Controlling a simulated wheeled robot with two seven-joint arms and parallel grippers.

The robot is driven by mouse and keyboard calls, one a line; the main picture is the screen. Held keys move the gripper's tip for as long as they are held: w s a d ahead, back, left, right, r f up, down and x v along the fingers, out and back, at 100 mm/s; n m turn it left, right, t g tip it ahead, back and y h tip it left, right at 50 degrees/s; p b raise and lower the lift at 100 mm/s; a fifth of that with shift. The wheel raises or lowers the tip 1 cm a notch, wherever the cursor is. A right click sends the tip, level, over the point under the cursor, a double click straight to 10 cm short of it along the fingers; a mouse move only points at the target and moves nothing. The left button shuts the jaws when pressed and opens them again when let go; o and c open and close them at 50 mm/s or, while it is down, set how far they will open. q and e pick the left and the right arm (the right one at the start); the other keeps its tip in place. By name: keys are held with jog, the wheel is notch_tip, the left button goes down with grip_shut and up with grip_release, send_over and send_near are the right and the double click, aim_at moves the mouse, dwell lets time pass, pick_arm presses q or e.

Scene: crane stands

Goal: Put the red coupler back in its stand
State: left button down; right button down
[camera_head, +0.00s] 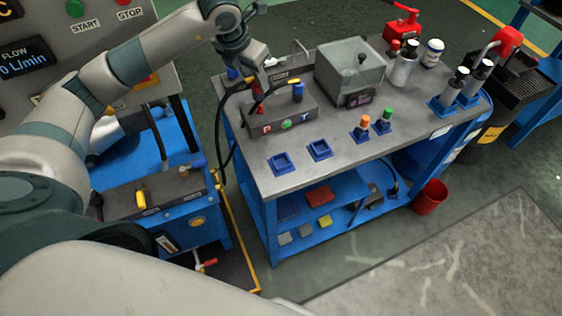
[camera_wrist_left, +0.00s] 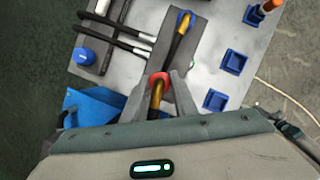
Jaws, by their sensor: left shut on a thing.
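The grey coupler stand (camera_head: 288,126), a block marked P and T, sits near the left end of the workbench. My left gripper (camera_head: 258,88) is above its P end, pointing down and shut on the red coupler (camera_head: 257,107). In the left wrist view the coupler's red collar (camera_wrist_left: 157,78) shows between the fingertips of my left gripper (camera_wrist_left: 160,92), with a yellow-black hose on it. I cannot tell whether the coupler touches the stand. My right gripper is out of view.
A black hose (camera_head: 222,118) loops beside the bench's left edge.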

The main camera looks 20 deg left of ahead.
pick_arm(q)
jog(key=s+d+f+n+y+p, duration=0.1)
jog(key=s+d+n+y+p, duration=0.1)
jog(key=s+d+n+p, duration=0.75)
jog(key=d+f+b, duration=0.1)
jog(key=f+b, duration=0.1)
jog(key=b, duration=0.1)
jog(key=s+d+f+m+b, duration=0.1)
jog(key=f+b, duration=0.1)
jog(key=b, duration=0.1)
jog(key=d+f+m+b, duration=0.1)
jog(key=f+b, duration=0.1)
jog(key=b, duration=0.1)
jog(key=shift+s+f, duration=0.25)
dwell(0.5)
jog(key=shift+b, duration=0.35)
jog(key=shift+f+b, duration=1.5)
jog(key=shift+f, duration=0.05)
jog(key=c, duration=1.3)
grip_release()
jog(key=shift+r, duration=0.15)
jog(key=shift+c, duration=0.2)
